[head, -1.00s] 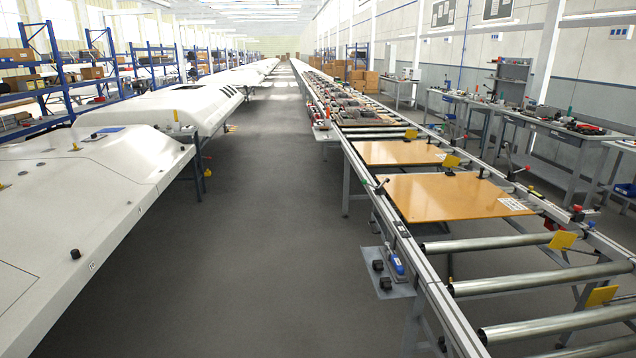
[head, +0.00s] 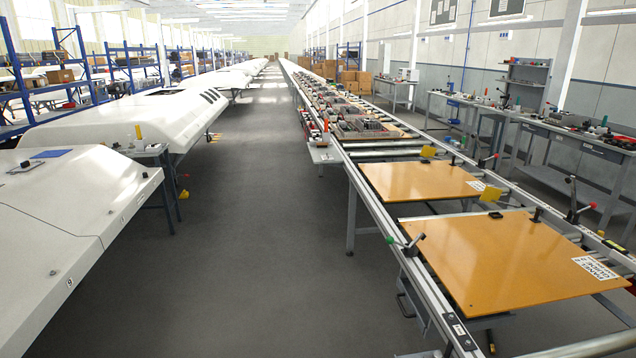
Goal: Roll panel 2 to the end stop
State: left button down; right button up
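Two flat orange-brown panels lie on the roller line at the right. The nearer panel (head: 510,262) has a white label (head: 596,268) at its right corner; it seems to read "PANEL" and "GUIDE", but its number is too blurred to tell. The farther panel (head: 415,181) lies just beyond it, with a gap between them. A lever with a green knob (head: 410,246) stands by the nearer panel's left edge, and a red-knobbed lever (head: 573,205) by its far right side. I cannot tell which part is the end stop. Neither gripper is in view.
Metal rollers (head: 385,153) and trays of parts (head: 365,130) continue up the line. Large white shells (head: 75,195) stand along the left. The grey floor aisle (head: 250,240) between is clear. Workbenches (head: 560,135) line the right wall.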

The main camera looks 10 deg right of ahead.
aim_at(490, 264)
jog(key=i, duration=0.9)
jog(key=i+z, duration=0.15)
jog(key=i, duration=0.7)
jog(key=i+z, duration=0.6)
jog(key=z, duration=0.15)
jog(key=i+j+z, duration=0.15)
jog(key=z, duration=0.2)
jog(key=i+j, duration=0.05)
jog(key=i, duration=0.05)
